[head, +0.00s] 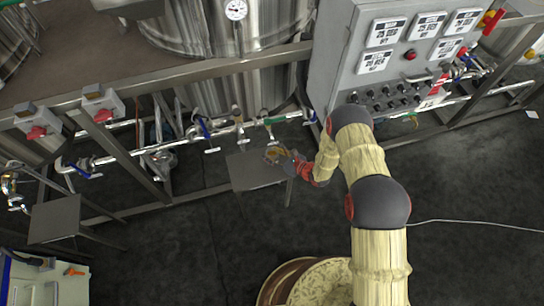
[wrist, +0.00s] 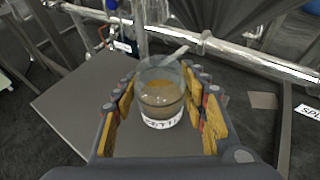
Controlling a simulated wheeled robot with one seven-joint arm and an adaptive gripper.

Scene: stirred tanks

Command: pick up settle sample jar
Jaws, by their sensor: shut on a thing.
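The settle sample jar (wrist: 161,98) is a clear jar with brownish liquid and a white label at its base. In the wrist view it is upright between the fingers of my gripper (wrist: 163,110), which is shut on it. In the head view my gripper (head: 277,155) is over the small grey stand (head: 252,172) below the pipe; the jar is small and partly hidden there. The grey stand top also shows under the jar in the wrist view (wrist: 75,110). I cannot tell whether the jar touches it.
A pipe with valves (head: 225,130) runs just behind the stand. A grey control cabinet (head: 345,70) stands at the upper right. Another small stand (head: 55,220) is at the left. A round patterned object (head: 285,280) is at the bottom. The dark floor between is clear.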

